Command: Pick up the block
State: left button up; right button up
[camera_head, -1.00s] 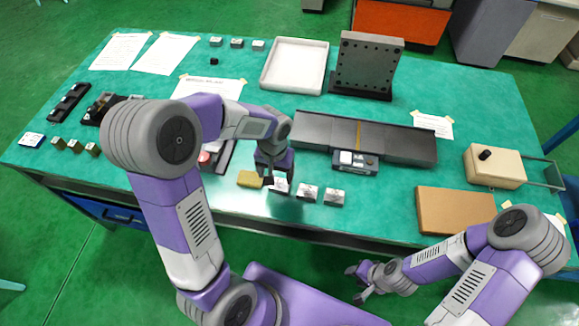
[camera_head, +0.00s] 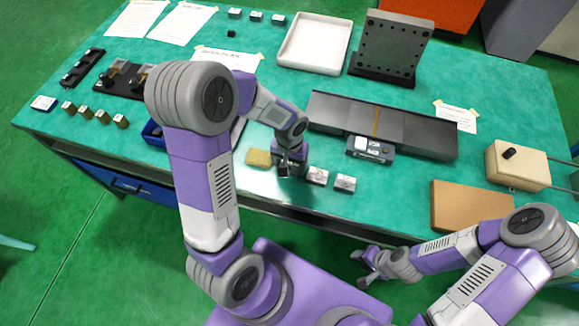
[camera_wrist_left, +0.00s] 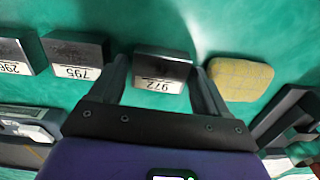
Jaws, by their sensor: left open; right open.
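Three dark-topped blocks with pale numbered faces stand in a row near the table's front edge. In the left wrist view, the block marked 972 (camera_wrist_left: 163,68) lies between the fingers of my open left gripper (camera_wrist_left: 160,80), with a gap on each side. The block marked 795 (camera_wrist_left: 77,55) and the one that seems to read 296 (camera_wrist_left: 12,58) are beside it, outside the fingers. In the head view, my left gripper (camera_head: 289,169) hides most of block 972; the other two blocks (camera_head: 317,176) (camera_head: 345,183) show to its right. My right gripper (camera_head: 366,267) is open and empty, in front of the table.
A yellow sponge (camera_head: 257,158) sits close to the left gripper, also in the left wrist view (camera_wrist_left: 238,80). A dark long plate (camera_head: 420,132) and grey device (camera_head: 370,149) stand behind the blocks. A brown board (camera_head: 470,207) and cream box (camera_head: 517,165) are at right.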

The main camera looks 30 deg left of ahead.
pick_arm(q)
jog(key=shift+w, duration=0.1)
jog(key=c, duration=1.3)
